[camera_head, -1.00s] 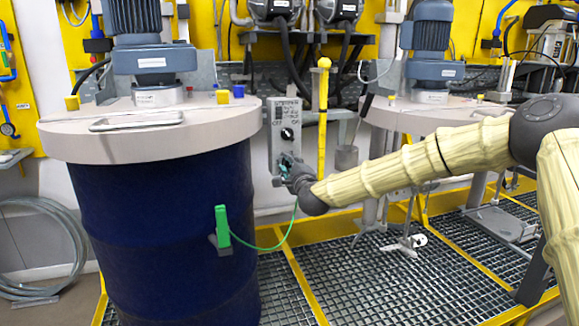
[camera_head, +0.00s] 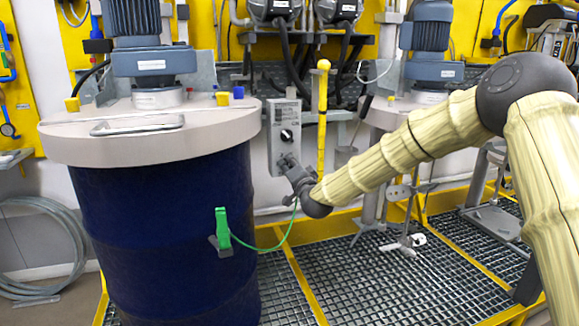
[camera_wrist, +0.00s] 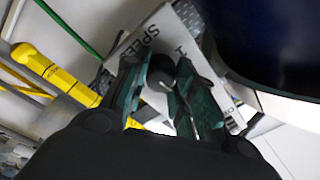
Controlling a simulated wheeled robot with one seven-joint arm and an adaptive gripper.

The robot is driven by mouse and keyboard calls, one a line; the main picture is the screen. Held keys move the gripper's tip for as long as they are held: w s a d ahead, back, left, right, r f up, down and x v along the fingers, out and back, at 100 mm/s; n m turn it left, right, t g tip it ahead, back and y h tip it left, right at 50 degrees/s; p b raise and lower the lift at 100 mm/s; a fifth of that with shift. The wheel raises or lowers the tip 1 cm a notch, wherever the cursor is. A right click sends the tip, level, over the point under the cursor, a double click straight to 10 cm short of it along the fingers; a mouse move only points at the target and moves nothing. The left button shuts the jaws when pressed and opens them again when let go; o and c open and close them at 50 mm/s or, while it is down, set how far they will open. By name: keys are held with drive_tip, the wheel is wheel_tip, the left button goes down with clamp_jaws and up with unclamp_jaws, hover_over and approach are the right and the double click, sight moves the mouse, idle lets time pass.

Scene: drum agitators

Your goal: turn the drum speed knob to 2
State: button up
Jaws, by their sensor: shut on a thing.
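The grey control box (camera_head: 285,125) hangs beside the blue drum, with a black knob (camera_head: 287,135) in its middle. My gripper (camera_head: 286,160) is at the lower part of this box, below that knob. In the wrist view, my gripper's green-lined fingers (camera_wrist: 160,95) straddle a dark round knob (camera_wrist: 161,78) on the box face (camera_wrist: 185,35), where the lettering "SPEED" shows. The fingers are closed on the sides of this knob.
The large blue drum (camera_head: 160,235) with its grey lid (camera_head: 80,135) stands close left of the box. A yellow vertical post (camera_head: 322,125) stands just right of it. A green cable (camera_head: 270,247) runs from a green clip (camera_head: 222,227) on the drum. Grating floor lies below.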

drive_tip(key=shift+n+p, duration=0.3)
drive_tip(key=shift+n, duration=2.1)
drive_tip(key=o, duration=1)
drive_tip(key=shift+o, duration=0.2)
drive_tip(key=v, duration=1.2)
drive_tip(key=shift+d, duration=0.15)
drive_tip(key=shift+f, duration=0.1)
